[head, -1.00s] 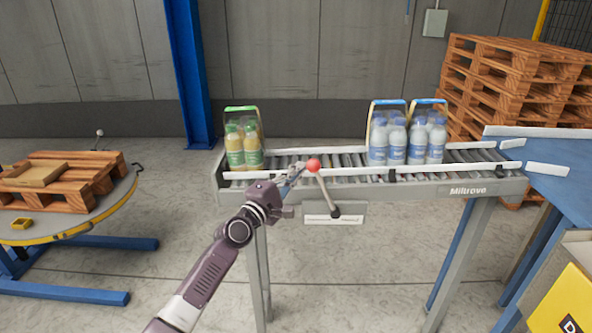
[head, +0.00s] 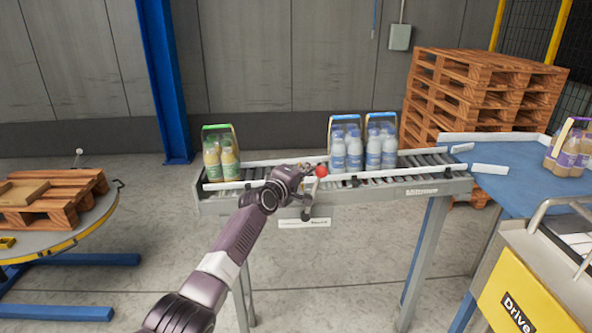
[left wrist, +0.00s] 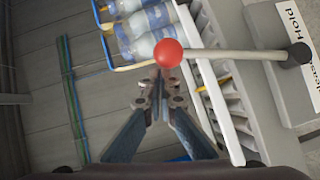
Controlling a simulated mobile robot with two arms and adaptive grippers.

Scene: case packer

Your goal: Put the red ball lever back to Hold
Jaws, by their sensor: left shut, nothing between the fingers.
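The red ball (head: 321,170) tops a grey lever on the conveyor's front side. In the head view the lever leans to the right from its pivot (head: 306,214). My left gripper (head: 304,169) is shut and empty, just left of the ball. In the left wrist view the red ball (left wrist: 168,53) is just beyond the shut fingertips (left wrist: 160,78); I cannot tell whether they touch it. The lever rod (left wrist: 235,54) runs right to its dark pivot beside a white label (left wrist: 297,45) reading "Hold" and, partly cut off, "Release". My right gripper is not in view.
The roller conveyor (head: 420,190) carries a green-labelled bottle pack (head: 220,158) at left and two blue-labelled packs (head: 362,150) right of the lever. A blue table (head: 510,190) adjoins at right. The floor in front is partly clear.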

